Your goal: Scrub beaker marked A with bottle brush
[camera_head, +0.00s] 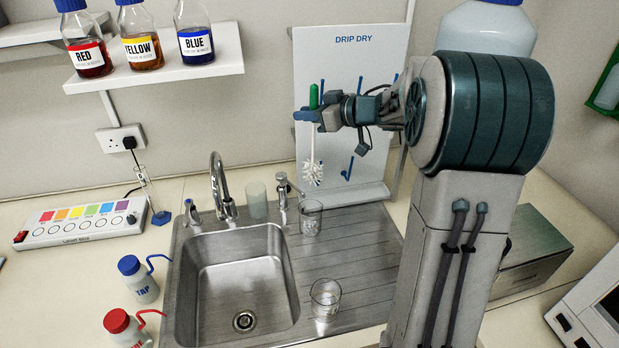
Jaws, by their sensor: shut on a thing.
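My gripper (318,116) is shut on the green handle of the bottle brush (313,170). The brush hangs upright, white bristles down, in front of the drip-dry board. One clear glass beaker (311,218) stands on the drainboard below and close to the bristles in the picture. Another clear beaker (325,298) stands nearer, beside the sink's right edge. A frosted, pale tumbler-like vessel (257,200) stands behind the sink by the tap. I cannot read a letter A on any of them.
The steel sink (288,262) is empty, with a tap (220,185) behind it. The drip-dry board (375,62) has blue pegs. Two wash bottles (138,280) stand at the left. A shelf (150,75) holds bottles. A metal box (530,245) is at the right.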

